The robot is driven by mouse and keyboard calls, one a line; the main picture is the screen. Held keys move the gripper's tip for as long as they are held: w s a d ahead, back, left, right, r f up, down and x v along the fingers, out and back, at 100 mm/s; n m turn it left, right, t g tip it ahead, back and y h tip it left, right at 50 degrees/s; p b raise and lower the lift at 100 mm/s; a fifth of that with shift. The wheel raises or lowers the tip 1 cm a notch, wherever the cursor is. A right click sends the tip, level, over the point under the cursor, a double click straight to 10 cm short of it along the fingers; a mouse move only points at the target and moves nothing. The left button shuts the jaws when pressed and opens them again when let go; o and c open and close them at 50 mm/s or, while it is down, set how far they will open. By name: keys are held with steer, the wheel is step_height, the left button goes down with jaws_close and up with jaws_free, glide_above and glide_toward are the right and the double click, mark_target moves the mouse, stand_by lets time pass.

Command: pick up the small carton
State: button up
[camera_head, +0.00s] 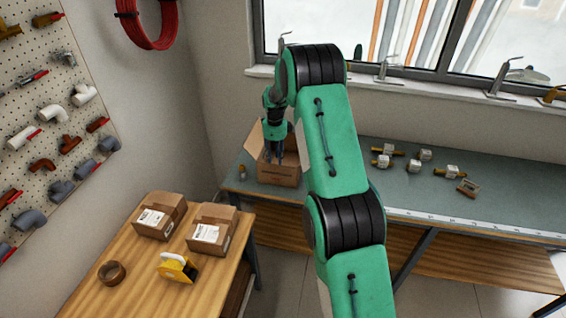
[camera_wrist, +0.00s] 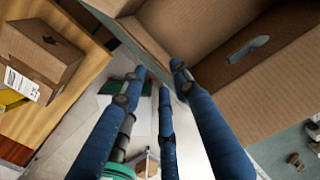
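My gripper (camera_head: 274,152) hangs over the open cardboard box (camera_head: 280,176) at the left end of the workbench. In the wrist view my gripper (camera_wrist: 157,85) has its blue fingers apart, with nothing between them. The open box (camera_wrist: 270,85) fills the upper right there, close beside the fingers. Two closed, labelled cartons stand on the wooden table: the left carton (camera_head: 160,216) and the right carton (camera_head: 213,230). A much smaller brown box-like item (camera_head: 467,188) lies on the bench at the right. I cannot tell which is the small carton. One labelled carton (camera_wrist: 42,52) shows in the wrist view.
A yellow tape dispenser (camera_head: 178,267) and a brown tape roll (camera_head: 111,273) lie on the wooden table (camera_head: 130,300). Several valve fittings (camera_head: 420,160) lie on the workbench (camera_head: 340,160). A small brown cylinder (camera_head: 242,172) stands left of the open box. The bench's front right is mostly clear.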

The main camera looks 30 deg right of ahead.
steer(key=shift+f, duration=0.1)
step_height(320, 180, down, 8)
steer(key=shift+f, duration=0.2)
stand_by(0.5)
steer(key=shift+s+d+f, duration=0.1)
steer(key=shift+f, duration=1.2)
steer(key=shift+s+f, duration=0.1)
steer(key=shift+f, duration=1.2)
jaws_close()
